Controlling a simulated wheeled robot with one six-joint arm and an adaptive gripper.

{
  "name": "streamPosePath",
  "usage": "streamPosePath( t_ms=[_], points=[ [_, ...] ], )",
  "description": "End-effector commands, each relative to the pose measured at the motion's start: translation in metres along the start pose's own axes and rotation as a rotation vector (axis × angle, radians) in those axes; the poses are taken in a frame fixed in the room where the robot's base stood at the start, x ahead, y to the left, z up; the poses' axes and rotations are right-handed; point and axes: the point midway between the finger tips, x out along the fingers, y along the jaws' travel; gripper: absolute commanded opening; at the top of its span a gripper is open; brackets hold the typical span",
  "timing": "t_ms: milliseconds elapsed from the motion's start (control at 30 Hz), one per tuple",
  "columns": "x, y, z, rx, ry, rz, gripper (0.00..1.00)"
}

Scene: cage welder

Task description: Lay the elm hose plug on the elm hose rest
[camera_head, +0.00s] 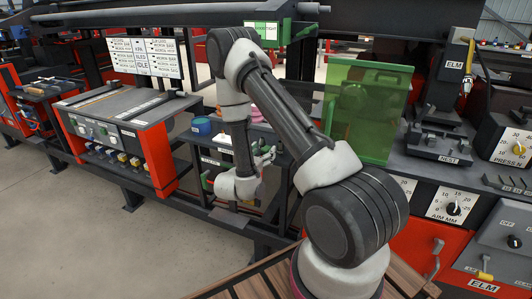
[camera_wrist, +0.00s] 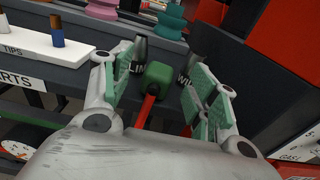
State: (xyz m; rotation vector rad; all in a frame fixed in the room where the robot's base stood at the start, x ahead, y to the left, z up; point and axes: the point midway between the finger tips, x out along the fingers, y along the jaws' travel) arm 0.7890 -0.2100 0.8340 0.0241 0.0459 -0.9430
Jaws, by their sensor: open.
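A yellow fitting (camera_head: 468,68) hangs beside the post with the ELM label (camera_head: 454,65) at the upper right of the head view, and a dark line runs near it. It looks like the elm hose plug, but it is too small to be sure. I cannot make out the elm hose rest. My gripper (camera_head: 264,158) is far to the left of the fitting, low by the middle shelf. In the wrist view my gripper (camera_wrist: 163,70) is open. A green block on a red handle (camera_wrist: 155,80) shows between its fingers; I cannot tell whether they touch it.
A green see-through screen (camera_head: 372,110) stands between my arm and the ELM post. A dark fixture labelled NEST (camera_head: 440,142) is below the post. In the wrist view, a white TIPS rack (camera_wrist: 40,45) and pink and teal spools (camera_wrist: 101,9) lie beyond the fingers.

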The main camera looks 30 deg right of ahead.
Motion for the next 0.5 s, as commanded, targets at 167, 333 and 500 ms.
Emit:
streamPosePath(
  t_ms=[167, 333, 500],
  points=[
    [0.0161, -0.0004, -0.0003, -0.001, 0.0, 0.0, 0.59],
    [0.0163, 0.0, -0.0002, -0.001, 0.001, 0.001, 0.59],
    [0.0162, 0.0, -0.0002, -0.001, 0.0, 0.001, 0.34]
  ],
)
